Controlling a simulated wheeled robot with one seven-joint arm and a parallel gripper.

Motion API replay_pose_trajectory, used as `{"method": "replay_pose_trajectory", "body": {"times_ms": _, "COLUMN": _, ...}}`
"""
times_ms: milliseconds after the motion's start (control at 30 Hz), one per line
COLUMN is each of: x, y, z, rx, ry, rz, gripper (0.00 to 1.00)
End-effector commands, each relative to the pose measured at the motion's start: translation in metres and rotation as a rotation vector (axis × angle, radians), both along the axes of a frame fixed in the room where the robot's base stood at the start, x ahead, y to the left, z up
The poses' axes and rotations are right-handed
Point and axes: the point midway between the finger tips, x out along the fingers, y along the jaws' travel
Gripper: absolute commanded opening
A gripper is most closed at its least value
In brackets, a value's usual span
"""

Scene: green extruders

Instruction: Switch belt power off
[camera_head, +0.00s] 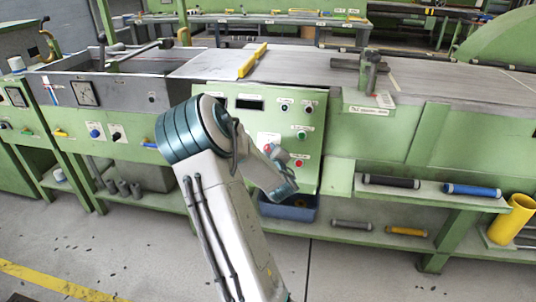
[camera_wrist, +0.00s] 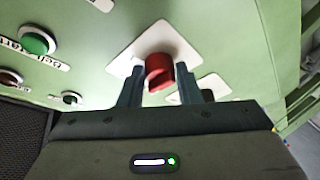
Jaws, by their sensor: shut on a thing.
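A red rotary knob (camera_wrist: 158,70) sits on a white square plate (camera_wrist: 150,42) on a green panel in the wrist view. The two dark fingers of my gripper (camera_wrist: 159,84) stand one on each side of the knob and are shut on it. In the head view my gripper (camera_head: 282,168) reaches to the green control panel (camera_head: 240,122), in front of its lower part. The arm and gripper hide much of the knob there. Whether the knob points to on or off cannot be read.
A green button (camera_wrist: 37,40) and smaller buttons lie left of the knob. A second white plate (camera_wrist: 213,86) is close to the right finger. In the head view a blue bin (camera_head: 290,208) stands below the panel, and a shelf (camera_head: 425,194) with rollers juts out at right.

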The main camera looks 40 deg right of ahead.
Motion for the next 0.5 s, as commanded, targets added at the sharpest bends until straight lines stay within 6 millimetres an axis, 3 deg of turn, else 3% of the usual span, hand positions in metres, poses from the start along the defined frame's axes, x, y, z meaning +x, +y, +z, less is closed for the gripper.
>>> {"method": "replay_pose_trajectory", "body": {"times_ms": 500, "x": -0.0004, "y": -0.0025, "z": 0.0032, "rx": -0.049, "ry": 0.05, "rz": 0.025, "gripper": 0.08}}
